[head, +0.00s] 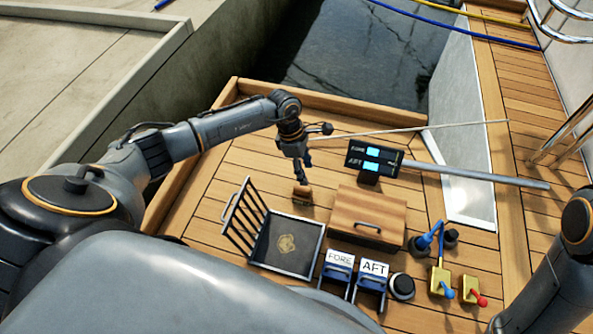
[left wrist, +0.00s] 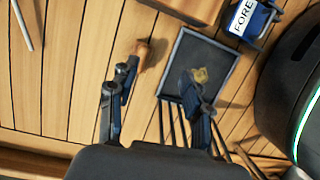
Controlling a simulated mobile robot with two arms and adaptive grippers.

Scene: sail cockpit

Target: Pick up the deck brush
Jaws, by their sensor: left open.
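A small brown wooden piece, which looks like the deck brush (head: 302,195), is on the planked deck left of the wooden box. In the left wrist view the brush (left wrist: 146,52) shows beside the tip of the left-hand finger, partly hidden by it. My left gripper (head: 301,172) points down just above the brush in the head view. Its fingers (left wrist: 162,85) are spread with nothing between them. I cannot tell whether a finger touches the brush. My right gripper is out of view; only part of my right arm shows at the right edge.
A black tray (head: 308,262) with a slatted rack stands close by. A wooden box (head: 345,210) with a handle is right of it. FORE (head: 340,258) and AFT (head: 375,268) stands, a display (head: 358,158), levers and a thin pole are near. Bare deck lies left.

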